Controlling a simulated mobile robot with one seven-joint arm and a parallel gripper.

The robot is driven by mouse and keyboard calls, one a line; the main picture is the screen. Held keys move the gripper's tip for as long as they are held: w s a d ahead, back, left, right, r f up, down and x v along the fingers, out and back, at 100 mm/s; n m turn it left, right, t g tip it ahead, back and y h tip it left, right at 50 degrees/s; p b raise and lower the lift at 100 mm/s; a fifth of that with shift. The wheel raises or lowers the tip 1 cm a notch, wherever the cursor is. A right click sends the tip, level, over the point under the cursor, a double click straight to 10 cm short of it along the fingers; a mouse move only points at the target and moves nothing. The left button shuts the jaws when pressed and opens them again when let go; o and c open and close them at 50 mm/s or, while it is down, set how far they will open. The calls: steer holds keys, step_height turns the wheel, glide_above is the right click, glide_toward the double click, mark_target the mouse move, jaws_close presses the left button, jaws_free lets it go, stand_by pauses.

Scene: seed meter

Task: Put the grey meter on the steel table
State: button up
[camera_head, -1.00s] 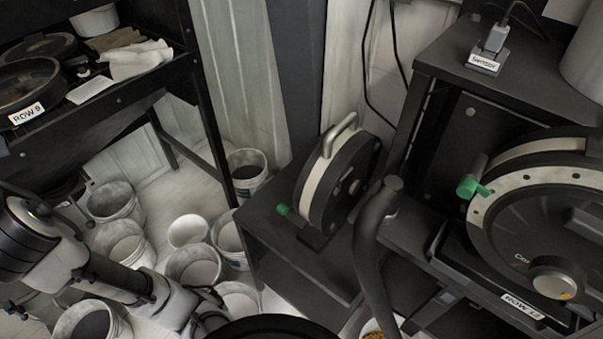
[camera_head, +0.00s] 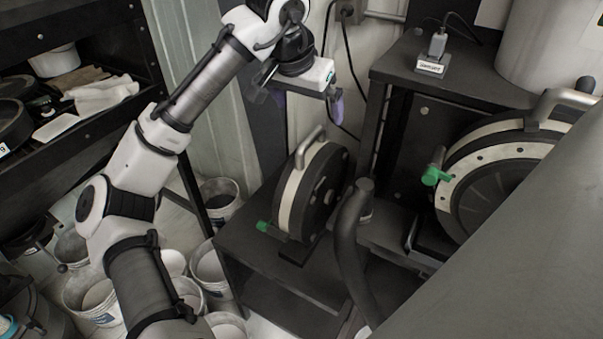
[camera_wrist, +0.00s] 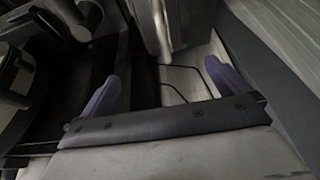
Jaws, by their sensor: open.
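A round dark grey meter (camera_head: 314,195) with a pale rim band, a silver top handle (camera_head: 309,147) and a green tab stands upright on a low dark table (camera_head: 262,262). Another, larger round meter (camera_head: 500,165) with a pale ring and green lever is at the right, partly hidden by a grey surface in front. I cannot tell for sure which table is the steel one. My gripper (camera_head: 308,101) is open and empty, above the smaller meter's handle and apart from it. Its two purple fingers are spread in the wrist view (camera_wrist: 162,72).
A black shelf (camera_head: 112,108) with cloths stands at the left. Several white buckets (camera_head: 95,297) crowd the floor. A thick dark curved pipe (camera_head: 350,240) rises just right of the smaller meter. A black cabinet (camera_head: 440,72) with a labelled plug box and hanging cables is behind.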

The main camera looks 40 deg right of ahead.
mark_target(315, 132)
steer(key=p+x, duration=0.1)
steer(key=x, duration=0.7)
steer(key=shift+f, duration=0.25)
steer(key=shift+w+p+x, duration=0.2)
steer(key=shift+p+x, duration=0.35)
steer(key=shift+x, duration=0.75)
steer(key=shift+w+p+x, duration=0.2)
steer(key=shift+p+x, duration=0.3)
steer(key=shift+x, duration=0.85)
steer(key=shift+d+r, duration=0.15)
steer(key=shift+r, duration=0.05)
steer(key=c, duration=1.9)
steer(key=shift+d+r, duration=0.1)
steer(key=shift+r, duration=0.05)
steer(key=shift+c, duration=0.9)
